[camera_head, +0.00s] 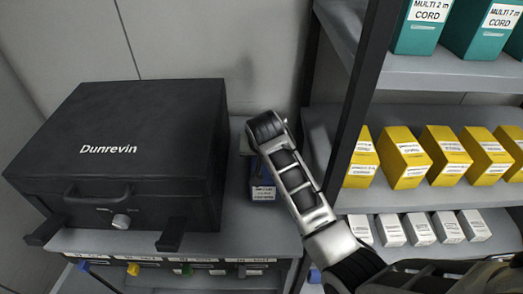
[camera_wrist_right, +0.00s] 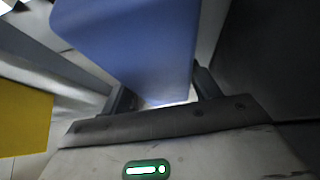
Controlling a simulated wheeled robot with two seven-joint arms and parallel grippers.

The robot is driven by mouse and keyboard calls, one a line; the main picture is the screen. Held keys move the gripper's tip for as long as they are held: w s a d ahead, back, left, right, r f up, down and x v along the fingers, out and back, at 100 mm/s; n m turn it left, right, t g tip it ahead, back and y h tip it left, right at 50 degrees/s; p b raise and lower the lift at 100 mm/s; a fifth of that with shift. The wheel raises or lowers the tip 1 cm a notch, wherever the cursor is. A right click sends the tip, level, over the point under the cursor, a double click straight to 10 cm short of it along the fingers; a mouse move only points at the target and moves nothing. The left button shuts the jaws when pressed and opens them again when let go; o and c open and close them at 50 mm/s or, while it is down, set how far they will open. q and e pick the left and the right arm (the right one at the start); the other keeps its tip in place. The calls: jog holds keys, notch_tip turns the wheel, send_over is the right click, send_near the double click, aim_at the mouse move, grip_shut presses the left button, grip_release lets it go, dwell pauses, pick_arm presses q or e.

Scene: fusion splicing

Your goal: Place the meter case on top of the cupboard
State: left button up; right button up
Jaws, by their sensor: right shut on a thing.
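My right gripper (camera_wrist_right: 160,97) is shut on a blue box, taken to be the meter case (camera_wrist_right: 130,40), which fills the upper middle of the right wrist view. In the head view the blue box (camera_head: 262,190), with a white label low on its front, is partly hidden by my right arm. It is over the grey cupboard top (camera_head: 235,235), to the right of a black case. Whether it rests on the surface is unclear. The gripper's fingers are hidden in the head view. My left gripper is out of view.
The black Dunrevin case (camera_head: 130,115) with a handle and knob covers most of the cupboard top. A shelf post (camera_head: 360,95) stands right of my arm. The shelves hold teal cartons (camera_head: 418,35), yellow boxes (camera_head: 403,155) and white boxes (camera_head: 420,228). Some cupboard top is bare at front right.

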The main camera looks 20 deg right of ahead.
jog(key=o, duration=0.9)
jog(key=shift+f, duration=0.2)
jog(key=o, duration=0.4)
jog(key=shift+o, duration=0.2)
jog(key=shift+r, duration=0.2)
jog(key=v, duration=1.2)
jog(key=shift+r, duration=0.1)
